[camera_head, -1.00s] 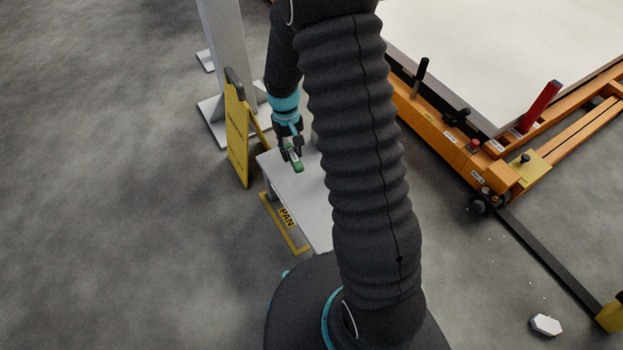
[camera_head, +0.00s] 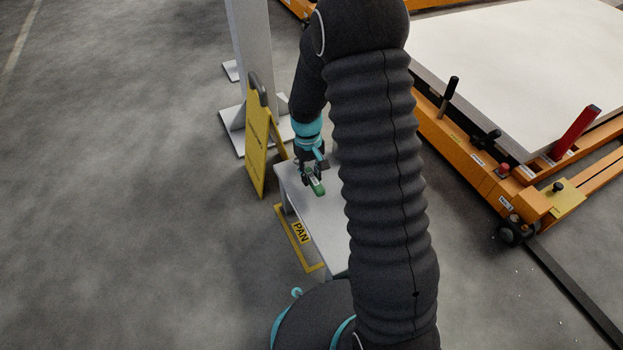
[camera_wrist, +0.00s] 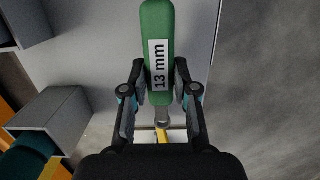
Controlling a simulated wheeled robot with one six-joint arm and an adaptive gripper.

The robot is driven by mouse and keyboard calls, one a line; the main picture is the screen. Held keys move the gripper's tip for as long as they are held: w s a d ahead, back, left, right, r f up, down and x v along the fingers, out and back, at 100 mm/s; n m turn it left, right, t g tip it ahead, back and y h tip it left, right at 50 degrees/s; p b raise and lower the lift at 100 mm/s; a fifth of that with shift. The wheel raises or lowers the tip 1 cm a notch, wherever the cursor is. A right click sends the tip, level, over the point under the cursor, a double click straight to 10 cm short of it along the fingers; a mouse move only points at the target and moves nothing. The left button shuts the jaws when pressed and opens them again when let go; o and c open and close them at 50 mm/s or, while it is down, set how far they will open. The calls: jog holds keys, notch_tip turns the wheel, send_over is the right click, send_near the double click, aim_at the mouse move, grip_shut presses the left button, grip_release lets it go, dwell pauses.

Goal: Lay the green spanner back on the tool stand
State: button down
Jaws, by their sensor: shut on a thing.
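My gripper (camera_head: 312,178) is shut on the green spanner (camera_head: 318,188), over the pale tool stand (camera_head: 322,222). In the wrist view the spanner's green handle (camera_wrist: 157,25) carries a white "13 mm" label and sticks out past the fingertips of my gripper (camera_wrist: 158,80). Its metal shank shows behind the fingers, toward the palm. The stand's flat top (camera_wrist: 100,45) lies beneath. I cannot tell whether the spanner touches it. My arm hides the stand's right part in the head view.
Grey open boxes (camera_wrist: 52,118) stand at the left in the wrist view. A yellow floor sign (camera_head: 257,145) and a grey post (camera_head: 250,55) are close behind the stand. An orange pallet truck (camera_head: 470,160) with a white slab is at the right. Floor at the left is clear.

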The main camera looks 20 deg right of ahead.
jog(key=shift+f, duration=0.8)
jog(key=shift+f, duration=0.2)
jog(key=c, duration=0.9)
grip_release()
jog(key=shift+r, duration=0.1)
